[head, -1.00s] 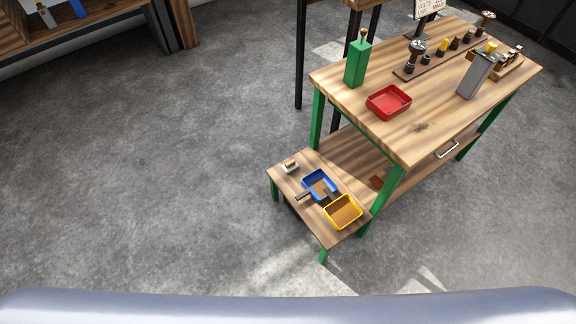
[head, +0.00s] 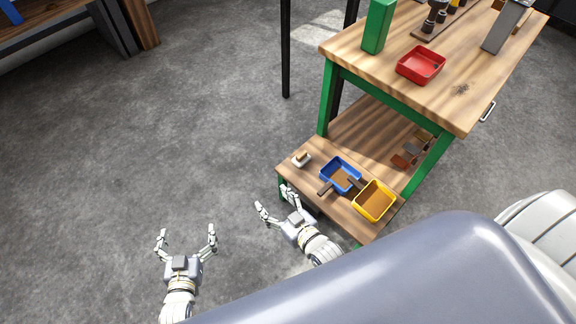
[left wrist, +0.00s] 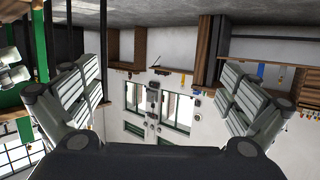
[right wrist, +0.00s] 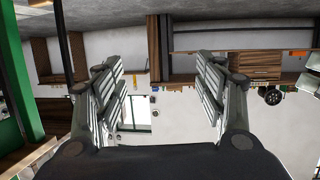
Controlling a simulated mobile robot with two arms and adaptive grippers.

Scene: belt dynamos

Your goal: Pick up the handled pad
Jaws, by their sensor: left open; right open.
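A small white pad with a tan block-like handle on top, likely the handled pad (head: 302,159), lies on the low wooden bench (head: 335,209) near its left corner. My right gripper (head: 274,198) is open and empty, in front and to the left of the bench, apart from the pad. My left gripper (head: 186,240) is open and empty over the bare floor, further left. In the left wrist view my left fingers (left wrist: 160,95) are spread with nothing between them. In the right wrist view my right fingers (right wrist: 160,90) are also spread and empty. The pad shows in neither wrist view.
A blue tray (head: 327,163) with a tool across it and a yellow tray (head: 392,200) stand right of the pad. The taller workbench (head: 385,88) behind holds a red tray (head: 421,66) and a green container (head: 379,25). Floor to the left is clear.

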